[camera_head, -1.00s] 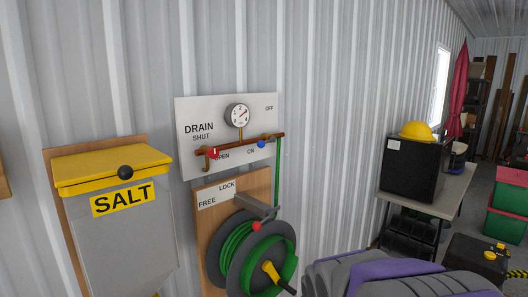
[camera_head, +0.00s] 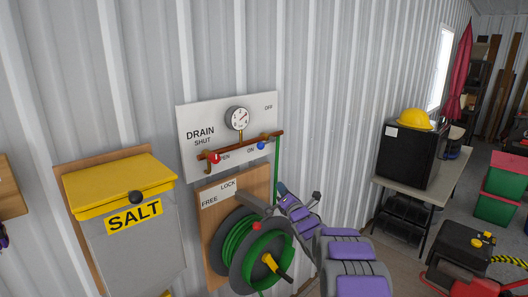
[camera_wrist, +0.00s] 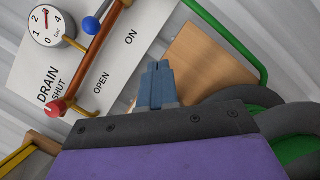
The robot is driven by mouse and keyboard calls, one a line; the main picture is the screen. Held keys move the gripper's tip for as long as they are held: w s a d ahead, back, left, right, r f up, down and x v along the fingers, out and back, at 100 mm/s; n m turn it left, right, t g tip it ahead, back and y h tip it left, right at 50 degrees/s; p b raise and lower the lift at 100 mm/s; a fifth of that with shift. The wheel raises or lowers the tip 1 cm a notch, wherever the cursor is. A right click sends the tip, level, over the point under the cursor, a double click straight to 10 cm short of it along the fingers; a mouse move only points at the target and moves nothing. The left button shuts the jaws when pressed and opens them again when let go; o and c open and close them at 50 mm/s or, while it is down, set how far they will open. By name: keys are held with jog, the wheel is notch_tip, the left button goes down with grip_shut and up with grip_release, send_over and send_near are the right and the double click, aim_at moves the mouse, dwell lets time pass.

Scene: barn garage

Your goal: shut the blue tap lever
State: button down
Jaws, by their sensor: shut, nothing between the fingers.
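The blue tap lever (camera_head: 261,146) shows as a round blue knob on the copper pipe (camera_head: 232,149) of the white wall panel (camera_head: 190,117). It sits beside the ON label, with OFF higher to the right. In the wrist view the blue knob (camera_wrist: 91,25) is up and left of my gripper (camera_wrist: 157,67). My gripper's blue-grey fingers are shut together and empty, in front of the panel's lower part and the wooden board. They appear apart from the lever. In the head view my gripper is below and right of the lever.
A red tap (camera_head: 215,157) sits by the DRAIN labels, left of the blue lever, and a gauge (camera_head: 237,118) is above. Below are a wooden board (camera_head: 213,190) and a green hose reel (camera_head: 238,245). A green pipe (camera_wrist: 228,33) runs beside my gripper. A salt bin (camera_head: 120,188) is left.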

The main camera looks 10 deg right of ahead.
aim_at(267, 143)
jog(key=shift+s+a+r+n+t+y+p, duration=0.1)
jog(key=shift+s+a+n+t+y+p, duration=0.3)
jog(key=shift+n+y, duration=1.05)
jog(key=shift+s+a+f+n+t+y+p, duration=0.1)
jog(key=shift+a+n+t+y+p, duration=0.15)
jog(key=shift+n+y+p, duration=1.05)
jog(key=shift+s+a+r+n+t+y+b, duration=0.1)
jog(key=shift+s+a+n+t+y+b, duration=0.2)
jog(key=shift+n+y, duration=1.2)
jog(key=shift+r+n+h, duration=0.1)
jog(key=shift+n+h, duration=0.45)
jog(key=d+r+p+x, duration=0.1)
jog(key=r+x, duration=0.1)
jog(key=x, duration=1.1)
jog(key=shift+s+d+p, duration=0.2)
jog(key=shift+s+p, duration=0.15)
jog(key=shift+s+r+m+t+h+b, duration=0.15)
jog(key=shift+r+m+t+h+b, duration=0.15)
jog(key=shift+h, duration=0.1)
